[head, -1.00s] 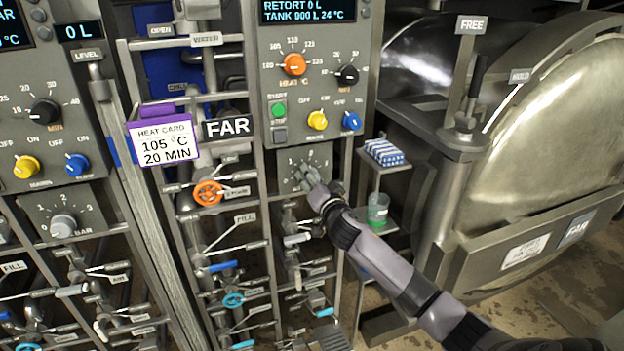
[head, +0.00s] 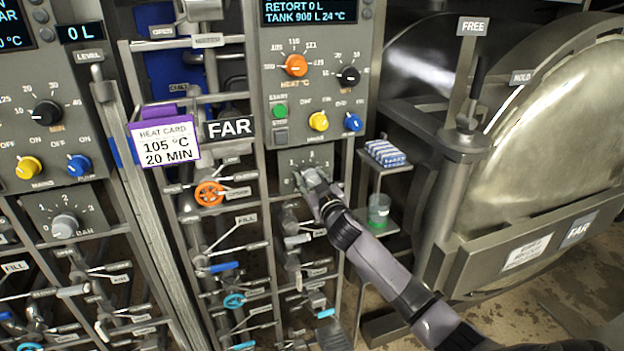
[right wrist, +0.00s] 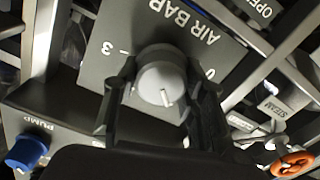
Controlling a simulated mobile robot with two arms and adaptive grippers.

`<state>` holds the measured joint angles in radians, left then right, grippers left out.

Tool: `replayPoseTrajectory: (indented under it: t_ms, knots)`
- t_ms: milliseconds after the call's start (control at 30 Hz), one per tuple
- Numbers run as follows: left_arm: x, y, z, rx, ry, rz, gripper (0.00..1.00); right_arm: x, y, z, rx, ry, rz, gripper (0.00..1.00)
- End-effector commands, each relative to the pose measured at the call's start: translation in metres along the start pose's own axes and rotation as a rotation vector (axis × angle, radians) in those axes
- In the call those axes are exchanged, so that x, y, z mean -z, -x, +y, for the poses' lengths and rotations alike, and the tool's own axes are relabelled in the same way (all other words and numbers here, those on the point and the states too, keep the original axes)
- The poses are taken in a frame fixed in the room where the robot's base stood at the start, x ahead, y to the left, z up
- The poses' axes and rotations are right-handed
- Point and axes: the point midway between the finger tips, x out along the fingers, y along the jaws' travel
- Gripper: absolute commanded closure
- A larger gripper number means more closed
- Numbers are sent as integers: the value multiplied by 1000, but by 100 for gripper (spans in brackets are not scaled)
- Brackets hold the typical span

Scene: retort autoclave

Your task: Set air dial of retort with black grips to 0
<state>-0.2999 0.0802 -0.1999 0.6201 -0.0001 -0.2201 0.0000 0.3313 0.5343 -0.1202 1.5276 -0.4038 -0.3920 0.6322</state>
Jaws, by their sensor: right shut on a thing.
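The grey air dial (right wrist: 162,84) sits on the lower plate of the panel marked FAR. In the right wrist view its plate reads AIR BAR, with 0 to the right of the knob and 3 to the left. The knob's white mark points down in that view, away from both the 0 and the 3; the numbers there are hidden by my gripper. My right gripper (right wrist: 158,92) is shut on the knob, one dark finger on each side. In the head view the right gripper (head: 311,183) covers part of the dial (head: 312,176). My left gripper is not in view.
A second air dial (head: 65,226) is on the left panel. Yellow (head: 319,121) and blue (head: 353,122) switches sit just above the held dial. Valve handles crowd below. A shelf with a green-liquid beaker (head: 378,209) and the large retort door (head: 560,130) are to the right.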

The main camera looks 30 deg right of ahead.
Motion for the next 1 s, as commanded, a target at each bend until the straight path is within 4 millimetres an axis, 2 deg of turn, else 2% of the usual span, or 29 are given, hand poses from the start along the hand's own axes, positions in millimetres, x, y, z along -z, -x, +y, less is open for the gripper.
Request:
replayPoseTrajectory:
  t_ms: [600, 1000]
  knots:
    - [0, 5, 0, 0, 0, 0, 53, -2, 0, -3, 1, 588, -2, 90]
    - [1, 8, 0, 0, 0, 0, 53, -3, 0, -4, 1, 894, -2, 90]
